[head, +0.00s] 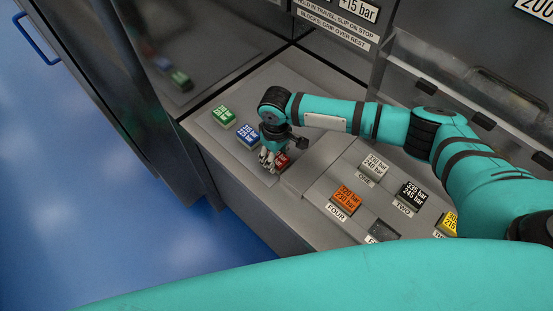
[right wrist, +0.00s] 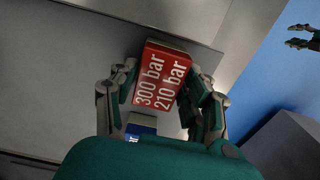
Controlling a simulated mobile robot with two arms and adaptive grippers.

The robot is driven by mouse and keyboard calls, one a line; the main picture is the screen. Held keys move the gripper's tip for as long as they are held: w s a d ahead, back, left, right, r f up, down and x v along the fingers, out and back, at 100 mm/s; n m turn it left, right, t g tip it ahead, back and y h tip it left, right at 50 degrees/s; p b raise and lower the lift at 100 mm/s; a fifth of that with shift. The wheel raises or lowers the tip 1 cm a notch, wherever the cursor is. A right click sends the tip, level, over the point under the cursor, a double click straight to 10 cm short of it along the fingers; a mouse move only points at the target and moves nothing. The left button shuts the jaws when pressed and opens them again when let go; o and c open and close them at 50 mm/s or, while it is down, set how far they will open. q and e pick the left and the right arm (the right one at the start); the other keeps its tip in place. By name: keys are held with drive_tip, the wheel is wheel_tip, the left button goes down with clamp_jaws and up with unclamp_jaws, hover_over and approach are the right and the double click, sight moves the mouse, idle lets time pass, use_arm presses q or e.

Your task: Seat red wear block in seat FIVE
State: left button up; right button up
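The red wear block (head: 282,160), marked 300 bar / 210 bar, lies on the grey deck; it shows large in the right wrist view (right wrist: 160,78). My right gripper (head: 268,160) is down at it, with one finger on each side in the right wrist view (right wrist: 160,85). The fingers look close against its sides, but I cannot tell whether they grip. Seat FIVE (head: 384,230) is a dark, empty recess, its label partly cut off by my teal body. My left gripper (right wrist: 298,36) shows small in the right wrist view, its fingers apart, over the blue floor.
Green (head: 223,115) and blue (head: 248,135) blocks stand left of the red one. On the raised panel are white (head: 374,168), black (head: 409,196), orange (head: 345,201) and yellow (head: 447,223) blocks. A dark cabinet (head: 150,90) rises at the left.

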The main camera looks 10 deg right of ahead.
drive_tip(key=c, duration=0.8)
